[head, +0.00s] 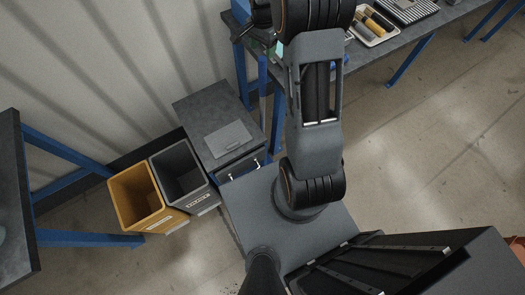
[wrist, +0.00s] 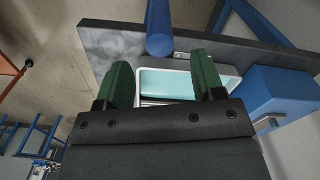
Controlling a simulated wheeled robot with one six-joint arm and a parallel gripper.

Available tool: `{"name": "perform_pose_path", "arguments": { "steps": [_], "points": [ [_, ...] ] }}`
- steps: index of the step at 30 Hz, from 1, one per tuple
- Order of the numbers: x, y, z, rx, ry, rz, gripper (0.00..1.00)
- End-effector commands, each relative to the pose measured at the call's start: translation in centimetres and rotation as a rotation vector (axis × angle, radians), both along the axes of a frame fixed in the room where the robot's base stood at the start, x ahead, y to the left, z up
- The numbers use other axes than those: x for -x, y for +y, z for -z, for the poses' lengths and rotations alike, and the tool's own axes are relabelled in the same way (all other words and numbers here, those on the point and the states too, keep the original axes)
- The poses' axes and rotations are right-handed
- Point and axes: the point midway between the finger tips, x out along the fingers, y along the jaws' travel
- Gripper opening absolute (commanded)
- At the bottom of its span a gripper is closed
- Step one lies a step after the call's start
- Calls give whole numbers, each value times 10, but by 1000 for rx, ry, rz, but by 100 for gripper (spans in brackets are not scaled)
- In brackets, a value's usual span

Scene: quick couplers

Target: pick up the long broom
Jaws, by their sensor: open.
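I cannot make out a long broom in either view. In the wrist view, a thin orange-brown bar (wrist: 17,80) crosses the left edge, and I cannot tell what it belongs to. My gripper (wrist: 163,80) shows in the wrist view with its two green fingers spread apart and nothing held between them. Beyond the fingers is a white tray with a teal inside (wrist: 175,83); I cannot tell how far off it is. In the head view my arm rises through the middle, and the gripper's fingers cannot be made out there.
A yellow bin (head: 135,193) and a grey bin (head: 177,170) stand beside a dark cabinet (head: 207,104) at left. A workbench (head: 405,37) with blue legs runs along the top right. Another bench (head: 14,180) stands at the left edge.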

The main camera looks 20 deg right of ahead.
Motion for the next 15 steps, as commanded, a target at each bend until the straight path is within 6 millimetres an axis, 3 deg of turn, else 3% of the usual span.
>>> {"name": "perform_pose_path", "arguments": {
  "steps": [8,15],
  "points": [
    [1,0,17,-1,3,-1,62],
    [1,1,47,-1,5,-2,62]
  ]
}}
